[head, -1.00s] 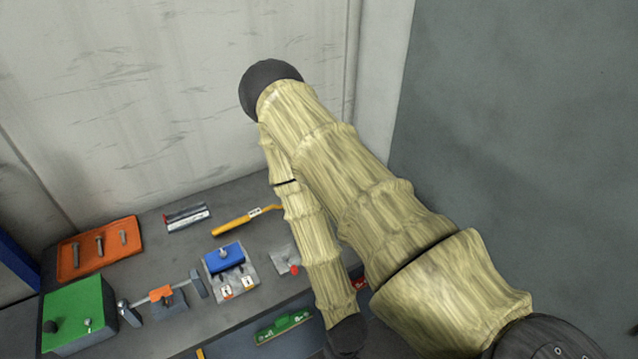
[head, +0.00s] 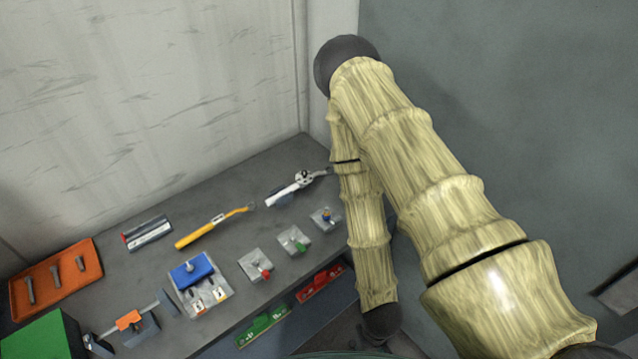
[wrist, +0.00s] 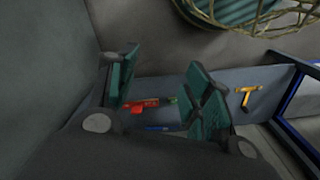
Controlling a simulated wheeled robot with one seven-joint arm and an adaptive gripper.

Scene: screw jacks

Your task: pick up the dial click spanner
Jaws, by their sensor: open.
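A tool with a pale handle and a round dial-like part (head: 295,187) lies on the grey bench near the back right in the head view; it looks like the dial click spanner. Its right end comes close to my arm in the picture. A yellow-handled wrench-like tool (head: 213,229) lies left of it. My gripper (wrist: 160,88) is open and empty in the wrist view, with two teal fingers apart. My gripper's fingers do not show in the head view. I cannot make out the spanner in the wrist view.
The bench holds an orange tray (head: 57,280) with bolts, a blue-topped device (head: 192,270), small plates with knobs (head: 256,265) and a green box (head: 45,338). Green (head: 263,326) and red (head: 320,284) items sit below its front edge. A pale wall stands behind.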

